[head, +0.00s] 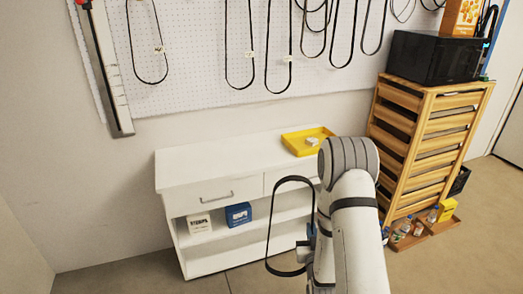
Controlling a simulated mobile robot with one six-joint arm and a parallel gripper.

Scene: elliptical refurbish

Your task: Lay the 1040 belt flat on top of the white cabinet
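A black belt loop (271,222) hangs upright in front of the white cabinet (222,158), at its right part, held at my gripper (309,245). The gripper is mostly hidden behind my arm, and its fingertips do not show clearly; the belt stays up there, clear of the floor. No number on this belt can be read. The cabinet has a flat white top, drawers with a handle and open shelves below. Its top is bare on the left and middle.
Several belts hang on the pegboard (200,50) above. A wooden drawer unit (437,133) with a black microwave (430,57) stands at right. White and blue boxes (238,214) sit on the shelf.

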